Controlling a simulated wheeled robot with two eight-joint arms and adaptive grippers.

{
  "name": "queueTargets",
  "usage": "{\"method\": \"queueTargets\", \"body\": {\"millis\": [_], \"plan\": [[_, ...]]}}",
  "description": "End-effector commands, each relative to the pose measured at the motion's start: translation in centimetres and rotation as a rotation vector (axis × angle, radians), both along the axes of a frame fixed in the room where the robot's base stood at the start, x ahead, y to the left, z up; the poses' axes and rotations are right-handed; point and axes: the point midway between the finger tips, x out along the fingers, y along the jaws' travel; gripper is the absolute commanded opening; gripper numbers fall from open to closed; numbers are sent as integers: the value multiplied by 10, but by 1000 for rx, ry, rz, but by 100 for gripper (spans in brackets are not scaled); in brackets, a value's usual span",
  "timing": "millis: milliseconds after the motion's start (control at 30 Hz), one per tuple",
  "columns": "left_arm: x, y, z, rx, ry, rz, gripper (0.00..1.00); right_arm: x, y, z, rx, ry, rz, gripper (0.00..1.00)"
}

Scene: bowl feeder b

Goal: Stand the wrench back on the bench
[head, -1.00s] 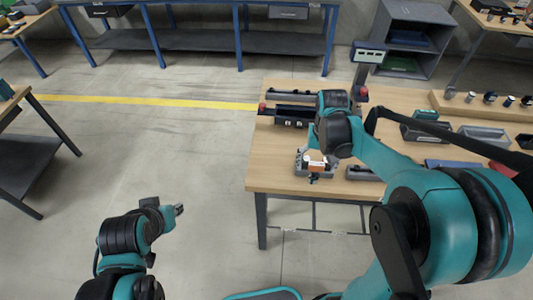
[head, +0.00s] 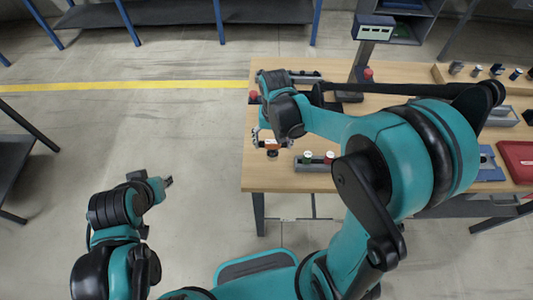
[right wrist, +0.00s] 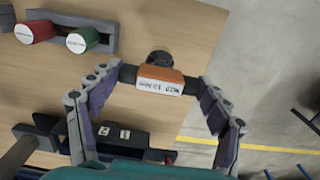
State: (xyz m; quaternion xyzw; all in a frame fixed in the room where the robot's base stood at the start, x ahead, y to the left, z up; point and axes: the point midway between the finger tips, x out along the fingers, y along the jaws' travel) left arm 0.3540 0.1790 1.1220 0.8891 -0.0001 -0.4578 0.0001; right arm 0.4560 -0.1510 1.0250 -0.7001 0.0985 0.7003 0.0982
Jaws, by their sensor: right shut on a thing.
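The wrench (right wrist: 160,80) has an orange body with a white printed label and a dark round end. My right gripper (right wrist: 159,78) is shut on it, one fingertip on each side. In the head view, the wrench (head: 271,144) shows as a small orange and dark piece at my right gripper (head: 270,139), over the left part of the wooden bench (head: 265,180). I cannot tell whether its lower end touches the bench. My left gripper (head: 168,182) is over the floor, left of the bench, away from everything; its jaws are too small to read.
A grey rack (head: 316,166) with a green-capped and a red-capped cylinder stands right of the wrench. A dark fixture (right wrist: 130,138) with white labels is also near. A display post (head: 364,60) stands behind. The bench's front left corner is bare.

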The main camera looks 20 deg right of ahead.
Motion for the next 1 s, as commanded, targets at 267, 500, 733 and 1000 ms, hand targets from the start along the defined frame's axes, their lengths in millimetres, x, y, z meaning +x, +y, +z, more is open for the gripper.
{"method": "queueTargets", "body": {"millis": [267, 500, 733, 1000], "plan": [[0, 0, -6, 0, 0, 0, 29, -1, 21, -17, 0, 0, -1, 31], [0, 0, -18, 0, 0, 0, 29, 0, 21, -51, 0, 0, -1, 31], [0, 0, -17, 0, 0, 0, 29, -1, 21, -52, 0, 0, -1, 31], [0, 0, -20, 0, 0, 0, 29, -1, 21, -56, 0, 0, -1, 98]]}}
